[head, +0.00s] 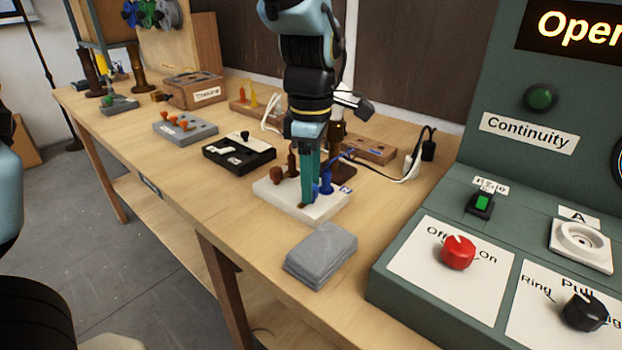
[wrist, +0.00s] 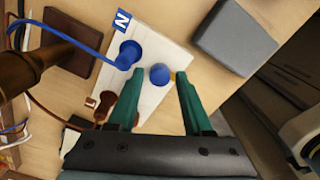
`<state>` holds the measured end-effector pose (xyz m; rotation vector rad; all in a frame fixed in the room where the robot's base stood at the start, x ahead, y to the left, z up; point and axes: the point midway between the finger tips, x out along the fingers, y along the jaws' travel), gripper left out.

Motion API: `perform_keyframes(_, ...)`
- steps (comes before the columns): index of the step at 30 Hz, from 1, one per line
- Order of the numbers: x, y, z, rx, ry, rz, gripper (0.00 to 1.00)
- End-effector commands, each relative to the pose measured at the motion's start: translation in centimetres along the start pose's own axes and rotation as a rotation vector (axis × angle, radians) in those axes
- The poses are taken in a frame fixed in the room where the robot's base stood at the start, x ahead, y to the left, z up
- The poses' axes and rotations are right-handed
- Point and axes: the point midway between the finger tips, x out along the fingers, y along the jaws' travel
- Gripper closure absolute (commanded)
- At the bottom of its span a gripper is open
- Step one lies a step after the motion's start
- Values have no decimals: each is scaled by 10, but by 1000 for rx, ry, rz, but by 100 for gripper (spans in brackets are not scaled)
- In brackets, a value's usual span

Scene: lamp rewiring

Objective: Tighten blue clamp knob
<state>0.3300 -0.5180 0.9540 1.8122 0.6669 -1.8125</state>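The white terminal block (head: 270,191) lies on the workbench under my gripper, and it also shows in the wrist view (wrist: 152,98). In the wrist view, a round blue clamp knob (wrist: 160,74) sits between the fingertips of my gripper (wrist: 159,73). My gripper is open, with a small gap showing on each side of the knob. Beside the knob is a blue post (wrist: 130,54) with a blue wire, near a blue "N" label (wrist: 122,20). In the head view, the teal fingers of my gripper (head: 308,196) point down at the block and partly hide the blue parts.
A grey block (head: 321,254) lies in front of the white block. A black tray (head: 238,153) is to its left. Brown posts (head: 277,175) stand on the white block near my fingers. The green test panel (head: 420,262) fills the right side.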

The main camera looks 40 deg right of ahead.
Motion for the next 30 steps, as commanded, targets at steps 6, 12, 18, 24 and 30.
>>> perform_keyframes(6, 0, 0, 0, 0, 0, 0, 75)
perform_keyframes(12, 0, 0, 0, 0, 0, 0, 98)
perform_keyframes(18, 0, 0, 0, 0, 0, -1, 100)
perform_keyframes(24, 0, 0, 0, 7, 0, -1, 100)
perform_keyframes(30, -1, 0, 0, 62, 0, -2, 100)
